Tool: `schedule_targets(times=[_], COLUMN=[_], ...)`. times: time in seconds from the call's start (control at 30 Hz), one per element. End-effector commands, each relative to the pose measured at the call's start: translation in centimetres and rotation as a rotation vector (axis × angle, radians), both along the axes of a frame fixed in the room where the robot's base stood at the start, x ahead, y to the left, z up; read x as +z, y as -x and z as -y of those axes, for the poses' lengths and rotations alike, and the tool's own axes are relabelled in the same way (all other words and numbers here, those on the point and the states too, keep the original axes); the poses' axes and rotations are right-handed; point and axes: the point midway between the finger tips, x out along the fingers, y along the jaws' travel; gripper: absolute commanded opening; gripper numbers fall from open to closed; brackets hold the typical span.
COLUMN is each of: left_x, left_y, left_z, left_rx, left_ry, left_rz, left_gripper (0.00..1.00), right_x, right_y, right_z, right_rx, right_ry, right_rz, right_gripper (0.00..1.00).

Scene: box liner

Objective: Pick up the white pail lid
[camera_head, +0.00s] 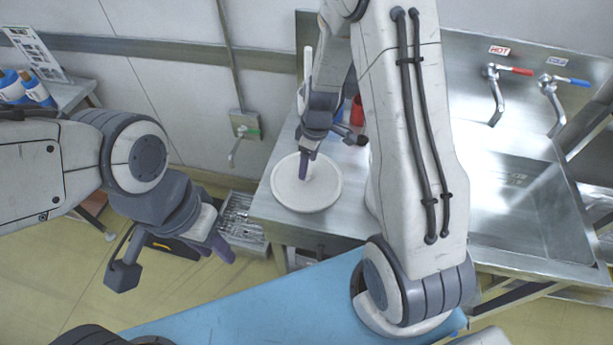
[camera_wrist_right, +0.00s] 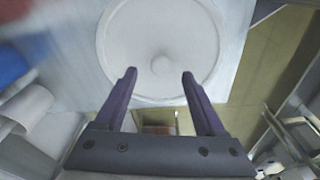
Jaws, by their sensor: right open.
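The white pail lid (camera_head: 322,190) is a round disc with a raised rim, lying flat on the left end of the steel sink counter. In the right wrist view the lid (camera_wrist_right: 160,32) shows a small round knob (camera_wrist_right: 161,65) near its middle. My right gripper (camera_head: 304,168) points down over the lid. In its wrist view the open fingers (camera_wrist_right: 160,78) stand on either side of the knob, with nothing clearly between them but the lid. Whether they touch the lid cannot be told. My left gripper (camera_head: 226,252) hangs at the left, away from the lid, over the floor.
The steel counter (camera_head: 285,228) carries the sink basin (camera_head: 515,200) and the taps at the right. A red object (camera_head: 357,110) stands behind my right gripper. A blue surface (camera_head: 270,310) lies in front. A wire basket (camera_head: 240,225) sits below the counter's left edge.

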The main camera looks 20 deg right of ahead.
Motion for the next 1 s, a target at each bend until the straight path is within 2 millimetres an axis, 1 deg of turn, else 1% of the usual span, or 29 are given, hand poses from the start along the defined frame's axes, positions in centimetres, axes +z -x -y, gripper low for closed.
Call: schedule_targets(times=[0.03,0.07,0.1,0.2,0.47,0.5,0.53,0.57,0.6,0.67,0.7,1.0], left_x=[0.5,0.6,0.4,0.5,0.4,0.4,0.4,0.4,0.4,0.4,0.4,0.5], left_y=[0.0,0.0,0.0,0.0,0.0,0.0,0.0,0.0,0.0,0.0,0.0,0.0], left_z=[0.0,0.0,0.0,0.0,0.0,0.0,0.0,0.0,0.0,0.0,0.0,0.0], left_rx=[0.000,0.000,0.000,0.000,0.000,0.000,0.000,0.000,0.000,0.000,0.000,0.000], left_ry=[0.000,0.000,0.000,0.000,0.000,0.000,0.000,0.000,0.000,0.000,0.000,0.000], left_rz=[0.000,0.000,0.000,0.000,0.000,0.000,0.000,0.000,0.000,0.000,0.000,0.000], left_gripper=[0.37,0.37,0.37,0.37,0.37,0.37,0.37,0.37,0.37,0.37,0.37,0.37], right_x=[-0.7,-1.1,-1.8,-2.8,-3.1,-3.1,-3.1,-3.1,-3.1,-3.1,-3.1,-2.8], right_y=[0.3,0.3,0.1,0.0,-0.1,-0.1,-0.1,-0.1,-0.1,-0.1,-0.1,-0.1], right_z=[0.0,0.0,-0.1,-0.2,-0.2,-0.2,-0.2,-0.2,-0.2,-0.2,-0.2,-0.2], right_rx=[0.000,-0.001,-0.001,-0.001,0.000,0.000,0.000,0.000,0.000,0.000,0.000,0.000], right_ry=[0.000,0.000,-0.001,0.000,0.001,0.001,0.001,0.001,0.001,0.001,0.001,0.001], right_rz=[-0.007,-0.006,-0.005,-0.001,0.001,0.001,0.001,0.001,0.001,0.001,0.001,0.002], right_gripper=[0.72,0.72,0.72,0.72,0.72,0.64,0.53,0.41,0.26,0.03,0.00,0.00])
